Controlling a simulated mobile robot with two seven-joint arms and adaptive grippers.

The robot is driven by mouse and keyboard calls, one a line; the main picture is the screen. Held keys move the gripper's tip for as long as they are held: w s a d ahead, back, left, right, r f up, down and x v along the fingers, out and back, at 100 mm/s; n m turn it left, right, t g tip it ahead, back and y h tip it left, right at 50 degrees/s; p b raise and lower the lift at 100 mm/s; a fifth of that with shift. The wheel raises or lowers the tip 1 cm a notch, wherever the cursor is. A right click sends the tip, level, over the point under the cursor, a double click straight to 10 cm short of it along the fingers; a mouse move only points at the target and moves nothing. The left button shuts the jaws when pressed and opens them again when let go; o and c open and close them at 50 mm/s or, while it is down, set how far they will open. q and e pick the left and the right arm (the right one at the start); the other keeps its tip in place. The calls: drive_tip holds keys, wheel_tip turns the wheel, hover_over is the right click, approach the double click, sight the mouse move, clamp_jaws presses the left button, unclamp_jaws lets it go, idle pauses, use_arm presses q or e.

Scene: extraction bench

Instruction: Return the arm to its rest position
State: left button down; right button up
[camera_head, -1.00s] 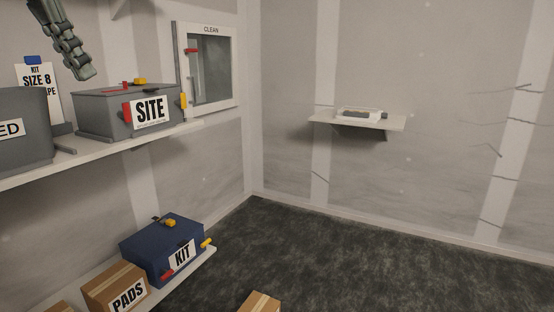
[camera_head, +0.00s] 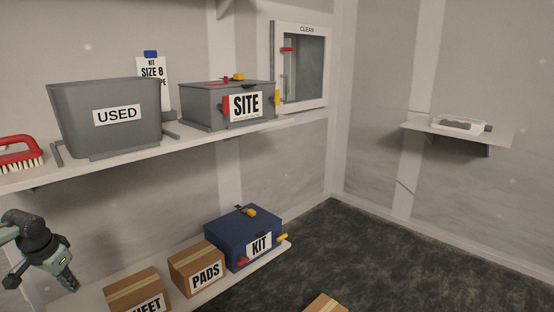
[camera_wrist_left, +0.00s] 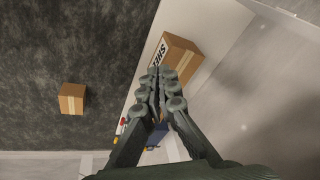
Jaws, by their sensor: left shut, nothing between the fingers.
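My left gripper (camera_head: 70,280) shows at the lower left of the head view, shut and empty, pointing down and to the right. It hangs below the upper shelf, to the left of a cardboard box marked SHEET (camera_head: 137,290). In the left wrist view, the gripper's fingers (camera_wrist_left: 159,72) are together with nothing held, and the SHEET box (camera_wrist_left: 182,56) lies beyond their tips. My right gripper is not in view.
The upper shelf (camera_head: 205,140) holds a red brush (camera_head: 18,152), a grey USED bin (camera_head: 106,118) and a grey SITE box (camera_head: 228,104). On the lower shelf are a PADS box (camera_head: 197,268) and a blue KIT box (camera_head: 243,235).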

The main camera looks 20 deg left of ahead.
use_arm(q)
drive_tip(key=s+d+f, duration=0.4)
drive_tip(key=d+f, duration=0.1)
drive_tip(key=f, duration=0.4)
drive_tip(key=s+d+f+m+g, duration=0.1)
drive_tip(key=s+d+f, duration=0.35)
drive_tip(key=f, duration=0.45)
drive_tip(key=s+d+f, duration=0.4)
drive_tip(key=d+f, duration=0.2)
drive_tip(key=f, duration=0.3)
drive_tip(key=s+d+f+m, duration=0.1)
drive_tip(key=d+f, duration=0.3)
drive_tip(key=d, duration=0.7)
drive_tip(key=s+d+f+m, duration=0.1)
drive_tip(key=d+f, duration=0.3)
drive_tip(key=d, duration=0.8)
drive_tip(key=shift+s+f+h, duration=0.3)
drive_tip(key=shift+s+h, duration=0.1)
drive_tip(key=shift+s, duration=0.5)
drive_tip(key=shift+d, duration=0.1)
